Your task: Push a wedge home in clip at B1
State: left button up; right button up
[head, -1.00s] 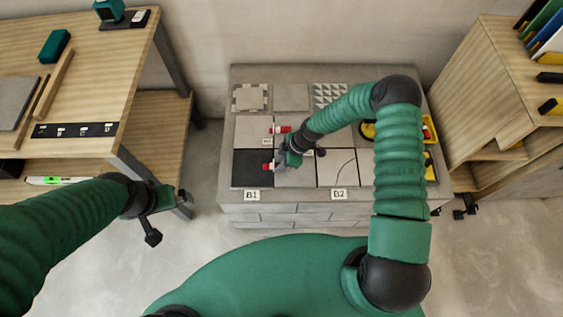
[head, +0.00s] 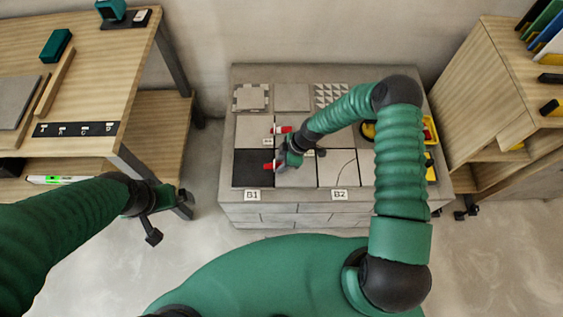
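The label B1 (head: 252,195) is on the front edge of the block-built stand, below a dark tile (head: 252,168). Another red wedge (head: 286,129) sits in a white clip at the joint behind. My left gripper (head: 167,214) is open and empty, left of the stand.
The label B2 (head: 339,195) marks the tile with a curved line. Yellow bins (head: 430,130) stand at the stand's right side. A wooden workbench (head: 95,80) is at left, a wooden shelf (head: 490,90) at right. Open floor lies between bench and stand.

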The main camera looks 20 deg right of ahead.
jog(key=shift+o, duration=0.2)
jog(key=shift+a, duration=0.1)
jog(key=p+v, duration=0.4)
jog(key=v, duration=1.3)
jog(key=s+r+m+t+h, duration=0.1)
jog(key=s+r+m+h, duration=0.3)
jog(key=s+r+m, duration=1)
pick_arm(q)
jog(key=w+p+v, duration=0.1)
jog(key=p+v, duration=0.5)
jog(key=v, duration=0.2)
jog(key=w+p+v, duration=0.2)
jog(key=p+v, duration=0.4)
jog(key=v, duration=0.2)
jog(key=shift+w+r, duration=0.3)
jog(key=shift+r, duration=0.05)
pick_arm(e)
notch_tip(320, 180, up, 13)
jog(key=shift+w+a+m, duration=0.25)
jog(key=shift+m, duration=0.15)
jog(key=shift+d, duration=0.1)
pick_arm(q)
jog(key=shift+a, duration=0.1)
jog(key=shift+c, duration=0.3)
pick_arm(e)
jog(key=shift+c, duration=0.2)
